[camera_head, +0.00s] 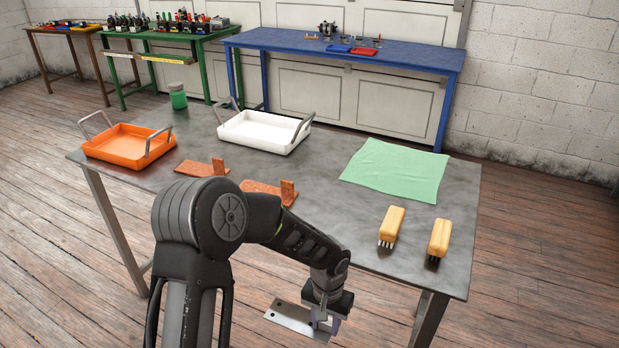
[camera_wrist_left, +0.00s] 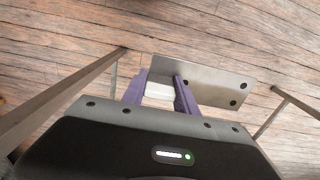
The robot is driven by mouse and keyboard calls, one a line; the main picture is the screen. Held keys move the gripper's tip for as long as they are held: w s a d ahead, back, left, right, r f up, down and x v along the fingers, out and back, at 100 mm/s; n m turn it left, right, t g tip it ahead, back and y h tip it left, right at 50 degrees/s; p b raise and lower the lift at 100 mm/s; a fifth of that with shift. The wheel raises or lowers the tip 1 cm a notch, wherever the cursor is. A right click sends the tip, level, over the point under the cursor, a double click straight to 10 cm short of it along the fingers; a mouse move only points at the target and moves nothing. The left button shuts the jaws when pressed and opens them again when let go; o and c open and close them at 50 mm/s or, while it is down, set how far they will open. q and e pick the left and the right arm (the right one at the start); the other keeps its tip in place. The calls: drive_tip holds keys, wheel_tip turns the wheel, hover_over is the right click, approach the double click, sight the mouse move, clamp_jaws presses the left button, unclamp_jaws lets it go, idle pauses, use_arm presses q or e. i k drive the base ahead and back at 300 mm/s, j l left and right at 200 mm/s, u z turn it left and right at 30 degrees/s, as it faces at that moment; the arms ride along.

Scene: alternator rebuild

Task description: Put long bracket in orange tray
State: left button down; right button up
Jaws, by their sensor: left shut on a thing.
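The long bracket (camera_head: 290,317) is a flat silver metal plate with holes. My left gripper (camera_head: 326,319) is shut on it and holds it in front of the table's near edge, with floor behind it. In the left wrist view the bracket (camera_wrist_left: 215,84) sticks out to the right from between the two purple fingers (camera_wrist_left: 160,88), and a pale part of it shows between them. The orange tray (camera_head: 112,154) stands empty at the table's left end, its two grey handles raised. It is far to the left of the gripper. My right gripper is not in view.
A blue bench (camera_head: 400,58) stands behind.

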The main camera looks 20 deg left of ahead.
sight(130, 149)
drive_tip(key=j+z, duration=0.1)
drive_tip(key=j, duration=0.5)
drive_tip(key=k+j, duration=0.15)
drive_tip(key=j, duration=0.5)
drive_tip(key=k+j+z, duration=0.15)
drive_tip(key=j, duration=0.45)
drive_tip(key=k+j+z, duration=0.1)
drive_tip(key=j, duration=0.5)
drive_tip(key=k+j, duration=0.15)
drive_tip(key=j, duration=0.45)
drive_tip(key=k+j+z, duration=0.15)
drive_tip(key=j, duration=0.45)
drive_tip(key=k+j, duration=0.15)
drive_tip(key=j, duration=0.4)
drive_tip(key=k+j+z, duration=0.15)
drive_tip(key=j, duration=0.45)
